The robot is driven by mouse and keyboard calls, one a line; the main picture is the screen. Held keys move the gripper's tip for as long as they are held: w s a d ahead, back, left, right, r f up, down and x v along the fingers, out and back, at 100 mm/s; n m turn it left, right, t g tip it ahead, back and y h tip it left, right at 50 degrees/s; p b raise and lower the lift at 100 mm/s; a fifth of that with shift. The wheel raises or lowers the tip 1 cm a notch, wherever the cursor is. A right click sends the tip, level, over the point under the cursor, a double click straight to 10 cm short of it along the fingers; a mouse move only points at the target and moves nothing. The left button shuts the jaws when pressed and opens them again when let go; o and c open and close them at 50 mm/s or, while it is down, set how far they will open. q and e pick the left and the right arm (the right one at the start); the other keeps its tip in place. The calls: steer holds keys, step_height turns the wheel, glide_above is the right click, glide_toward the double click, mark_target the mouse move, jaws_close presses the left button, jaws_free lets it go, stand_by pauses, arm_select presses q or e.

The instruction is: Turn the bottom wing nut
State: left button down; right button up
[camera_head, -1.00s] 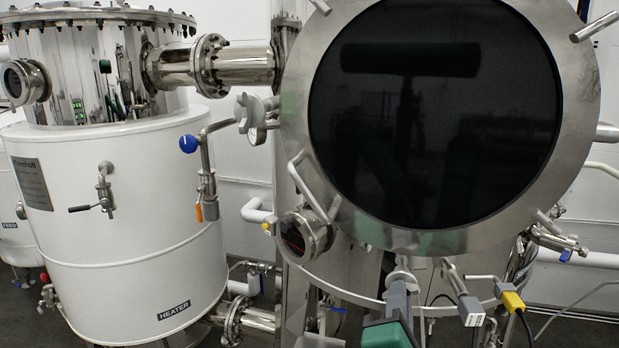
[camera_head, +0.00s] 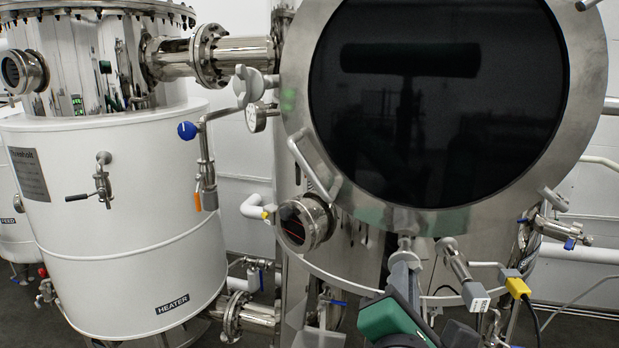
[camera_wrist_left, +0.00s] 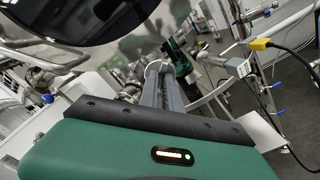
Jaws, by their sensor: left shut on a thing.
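The round vessel door (camera_head: 577,100) has a dark glass window and a metal rim. The bottom wing nut (camera_head: 404,242) is at the door's lower edge, mostly hidden by my fingers. My left gripper (camera_head: 405,258) comes up from below, its green body tilted, and its grey fingers are shut on the wing nut. In the left wrist view the fingers (camera_wrist_left: 158,70) lie close together and point at the rim's edge; the nut's shape is hard to make out there. My right gripper is not in view.
A sensor with a grey cap (camera_head: 474,294) and a yellow cable connector (camera_head: 517,288) are close to the right of the gripper. A small round sight glass (camera_head: 305,222) and a door handle (camera_head: 313,170) are to its left. A white heater tank (camera_head: 110,240) stands farther left.

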arm_select(q)
steer(key=shift+d+f+n+b, duration=0.1)
steer(key=shift+f+n+b, duration=0.25)
steer(key=shift+n+b, duration=0.45)
steer(key=n+b, duration=0.2)
steer(key=shift+b, duration=0.3)
